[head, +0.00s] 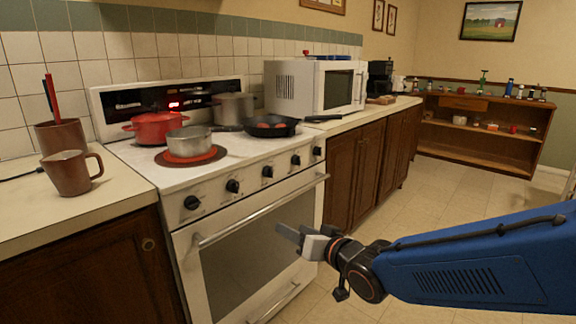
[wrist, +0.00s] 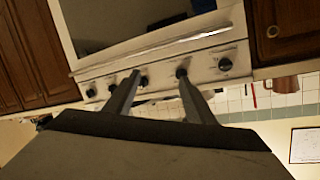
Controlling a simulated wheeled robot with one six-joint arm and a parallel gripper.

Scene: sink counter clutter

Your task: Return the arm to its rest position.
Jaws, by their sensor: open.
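My gripper (head: 289,236) is in front of the white stove's oven door in the head view, at about the height of the oven handle (head: 262,210). Its grey fingers point left. In the wrist view my gripper's two fingers (wrist: 160,78) stand apart with nothing between them. The stove front (wrist: 150,68) shows upside down behind them. My blue arm reaches in from the right of the head view, well above the floor. I cannot tell the exact gap between the fingertips and the stove.
The stove top carries a red pot (head: 155,128), a steel pot (head: 189,141), a grey pot (head: 233,108) and a black pan (head: 270,126). A brown mug (head: 70,173) stands on the left counter. A microwave (head: 315,87) stands beyond the stove. The tiled floor (head: 440,180) is clear.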

